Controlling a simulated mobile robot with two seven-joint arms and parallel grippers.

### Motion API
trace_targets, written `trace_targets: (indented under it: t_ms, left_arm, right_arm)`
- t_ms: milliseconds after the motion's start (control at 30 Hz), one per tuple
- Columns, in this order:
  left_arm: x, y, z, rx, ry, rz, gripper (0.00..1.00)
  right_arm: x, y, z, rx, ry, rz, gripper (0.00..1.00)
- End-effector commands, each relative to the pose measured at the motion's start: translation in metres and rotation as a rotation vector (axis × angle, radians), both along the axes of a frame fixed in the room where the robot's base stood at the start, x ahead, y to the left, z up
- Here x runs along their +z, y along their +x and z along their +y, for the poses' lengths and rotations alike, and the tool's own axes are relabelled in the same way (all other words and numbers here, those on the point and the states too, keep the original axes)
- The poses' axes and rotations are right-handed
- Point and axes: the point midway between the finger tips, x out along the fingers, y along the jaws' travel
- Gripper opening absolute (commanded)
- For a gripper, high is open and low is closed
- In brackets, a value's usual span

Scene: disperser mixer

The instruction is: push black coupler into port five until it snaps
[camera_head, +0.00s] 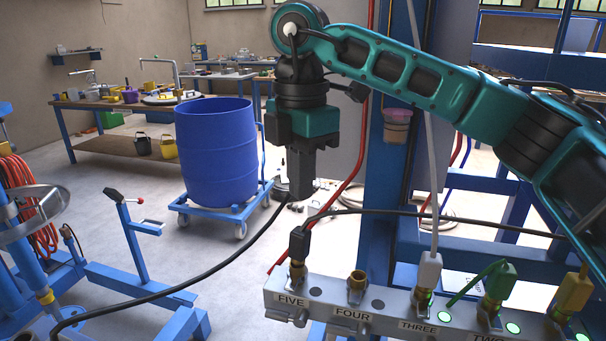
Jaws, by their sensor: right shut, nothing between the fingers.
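The black coupler (299,243) stands upright on the brass fitting of port five (297,272), at the left end of the grey manifold (335,310). I cannot tell how deep it sits. The indicator beside port five is grey and unlit. My right gripper (301,193) points down above the black coupler, apart from it, shut and empty. My left gripper is not in view.
Port four (356,284) has a bare brass fitting. White (429,270), green (501,281) and yellow (575,290) couplers stand on other ports beside lit green indicators. A black hose (190,285) sweeps to the lower left. A blue barrel (217,150) stands behind.

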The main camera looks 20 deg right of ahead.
Motion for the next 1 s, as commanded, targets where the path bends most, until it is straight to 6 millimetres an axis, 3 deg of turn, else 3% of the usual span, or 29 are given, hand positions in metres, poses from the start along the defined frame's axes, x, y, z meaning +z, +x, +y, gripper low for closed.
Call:
trace_targets:
  t_ms: [233,500,1000]
  left_arm:
    - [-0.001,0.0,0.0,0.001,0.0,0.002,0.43]
    - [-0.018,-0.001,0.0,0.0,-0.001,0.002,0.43]
    - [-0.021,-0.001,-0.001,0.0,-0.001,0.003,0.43]
  right_arm:
    - [-0.02,0.0,0.0,0.001,-0.001,0.002,0.0]
    - [-0.054,0.0,0.0,0.001,0.0,0.0,0.0]
    - [-0.059,0.0,0.0,0.001,0.0,0.0,0.0]
